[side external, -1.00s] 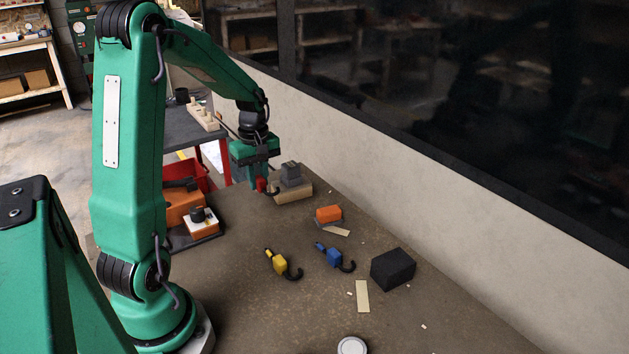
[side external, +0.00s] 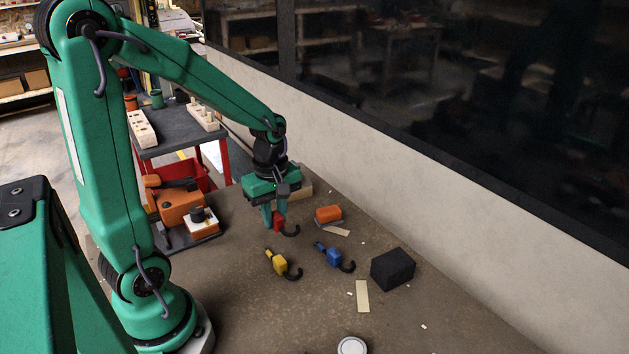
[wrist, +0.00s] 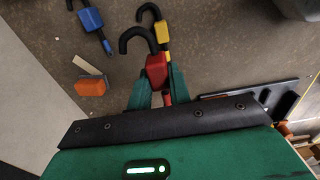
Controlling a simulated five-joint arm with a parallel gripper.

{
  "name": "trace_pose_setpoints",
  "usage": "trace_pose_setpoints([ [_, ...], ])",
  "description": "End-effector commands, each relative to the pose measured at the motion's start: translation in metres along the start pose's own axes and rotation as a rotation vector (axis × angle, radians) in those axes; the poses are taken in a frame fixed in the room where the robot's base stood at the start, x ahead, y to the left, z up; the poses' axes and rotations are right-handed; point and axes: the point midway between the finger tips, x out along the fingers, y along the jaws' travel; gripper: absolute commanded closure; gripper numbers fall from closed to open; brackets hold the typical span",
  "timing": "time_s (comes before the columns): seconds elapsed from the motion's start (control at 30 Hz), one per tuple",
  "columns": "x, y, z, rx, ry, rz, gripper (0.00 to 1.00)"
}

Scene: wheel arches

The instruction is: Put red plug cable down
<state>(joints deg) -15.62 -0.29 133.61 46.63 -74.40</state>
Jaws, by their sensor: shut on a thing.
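My gripper (side external: 274,222) is shut on the red plug cable (side external: 279,220), whose black curved cable end sticks out to the right. In the wrist view the red plug (wrist: 157,72) sits between the green fingertips (wrist: 157,92), its black hook-shaped cable pointing away from my gripper. The plug is at or close to the table; I cannot tell whether it touches. The yellow plug cable (side external: 279,264) and the blue plug cable (side external: 334,257) lie on the table in front of it. They also show in the wrist view as yellow (wrist: 162,32) and blue (wrist: 92,20).
An orange block (side external: 328,214) lies right of my gripper, with a thin light strip beside it. A black block (side external: 393,269) and a pale strip (side external: 362,296) lie farther right. An orange machine (side external: 182,208) stands left. The wall (side external: 420,190) runs behind. The front table is mostly clear.

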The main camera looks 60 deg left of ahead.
Motion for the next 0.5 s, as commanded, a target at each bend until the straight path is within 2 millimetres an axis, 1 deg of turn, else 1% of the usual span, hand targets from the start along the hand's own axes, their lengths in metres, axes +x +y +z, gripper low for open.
trace_pose_setpoints([
  [0.13,0.004,-0.001,-0.007,-0.002,-0.001,-0.002,1.00],
  [0.23,0.010,-0.001,-0.016,-0.004,-0.001,-0.003,1.00],
  [0.5,0.033,-0.005,-0.054,-0.006,-0.001,-0.003,1.00],
])
